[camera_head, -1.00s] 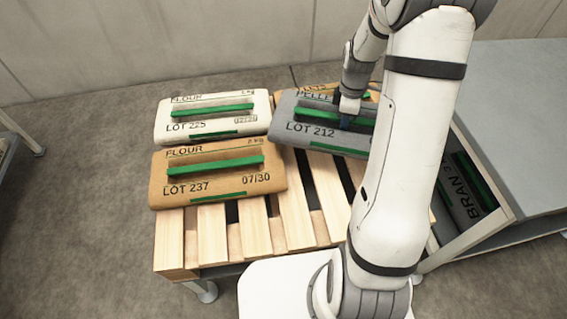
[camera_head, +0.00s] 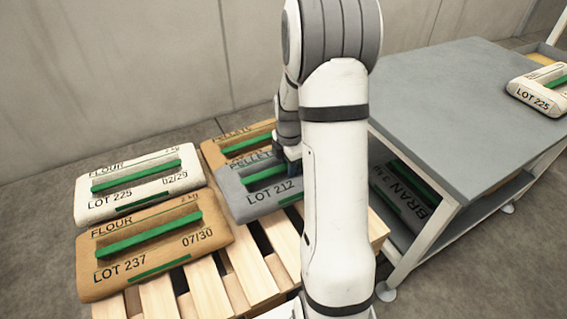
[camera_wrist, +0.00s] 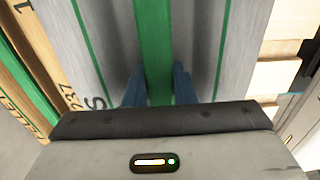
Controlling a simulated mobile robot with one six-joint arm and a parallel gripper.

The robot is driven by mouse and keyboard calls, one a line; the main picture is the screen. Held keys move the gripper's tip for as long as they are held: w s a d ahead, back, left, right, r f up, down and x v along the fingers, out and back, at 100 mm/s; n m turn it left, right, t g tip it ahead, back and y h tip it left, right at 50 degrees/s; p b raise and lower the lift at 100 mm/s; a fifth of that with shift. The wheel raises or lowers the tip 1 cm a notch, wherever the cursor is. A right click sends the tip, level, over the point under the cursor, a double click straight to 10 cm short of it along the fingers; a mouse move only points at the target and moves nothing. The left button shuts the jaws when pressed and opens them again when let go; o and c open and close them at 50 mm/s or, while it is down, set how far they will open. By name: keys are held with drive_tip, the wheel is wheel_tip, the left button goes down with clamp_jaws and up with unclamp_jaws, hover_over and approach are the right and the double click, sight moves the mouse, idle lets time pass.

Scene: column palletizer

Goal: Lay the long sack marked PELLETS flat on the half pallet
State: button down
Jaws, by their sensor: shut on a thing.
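The grey sack marked PELLETS, LOT 212 (camera_head: 236,188), lies flat at the right part of the wooden half pallet (camera_head: 245,268), label up, its right end hidden behind my arm. My gripper (camera_head: 288,162) is at the sack's green handle strip. In the wrist view my gripper (camera_wrist: 159,88) has its two blue fingers on either side of the green handle (camera_wrist: 154,45), shut on it. The grey sack (camera_wrist: 105,50) fills most of that view. A brown sack also marked PELLETS (camera_head: 213,150) lies behind the grey one.
A white FLOUR sack (camera_head: 98,207) and a brown FLOUR sack (camera_head: 90,265) lie on the pallet's left. A grey table (camera_head: 440,90) stands at right, with a BRAN sack (camera_head: 385,190) on its lower shelf and a white sack (camera_head: 545,95) on top. Front slats are bare.

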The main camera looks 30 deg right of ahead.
drive_tip(key=shift+w+f+b, duration=0.1)
drive_tip(key=shift+f+b, duration=0.7)
drive_tip(key=shift+f, duration=1.85)
drive_tip(key=shift+f, duration=0.15)
drive_tip(key=c, duration=1.2)
unclamp_jaws()
drive_tip(key=shift+f, duration=0.1)
wheel_tip(320, 180, up, 12)
drive_tip(key=p, duration=0.3)
drive_tip(key=shift+a, duration=0.1)
drive_tip(key=s+a+r+m, duration=0.5)
drive_tip(key=s+a+m, duration=0.2)
drive_tip(key=s+m, duration=0.2)
drive_tip(key=s+a+r+m+t, duration=0.1)
drive_tip(key=s+a+r+m, duration=0.3)
drive_tip(key=s+a+m, duration=0.3)
drive_tip(key=s+m, duration=0.2)
drive_tip(key=s, duration=0.1)
drive_tip(key=shift+s+r, duration=0.15)
drive_tip(key=shift+r, duration=0.2)
drive_tip(key=shift+r+p, duration=0.1)
drive_tip(key=shift+p, duration=0.25)
